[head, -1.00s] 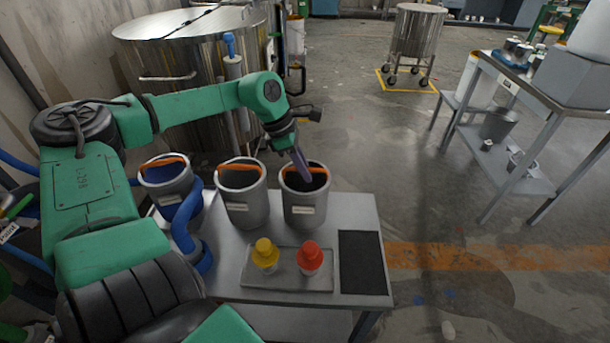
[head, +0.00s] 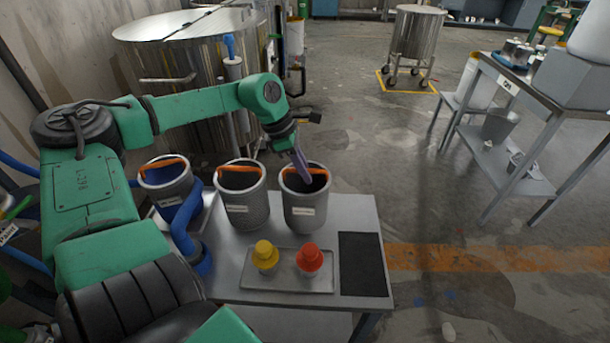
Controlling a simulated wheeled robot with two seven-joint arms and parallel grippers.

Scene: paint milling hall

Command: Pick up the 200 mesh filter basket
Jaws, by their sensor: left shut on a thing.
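Each has a small pale label, too small to read, so I cannot tell which is the 200 mesh one. My left gripper (head: 304,176) points down at the mouth of the right basket and is shut on its orange handle. This basket looks upright; I cannot tell whether it touches the table. My right gripper is out of view.
A shallow tray (head: 285,285) with a yellow-capped (head: 265,256) and a red-capped bottle (head: 309,258) lies in front of the baskets. A black mat (head: 362,265) is at the right. A large steel tank (head: 185,60) stands close behind.

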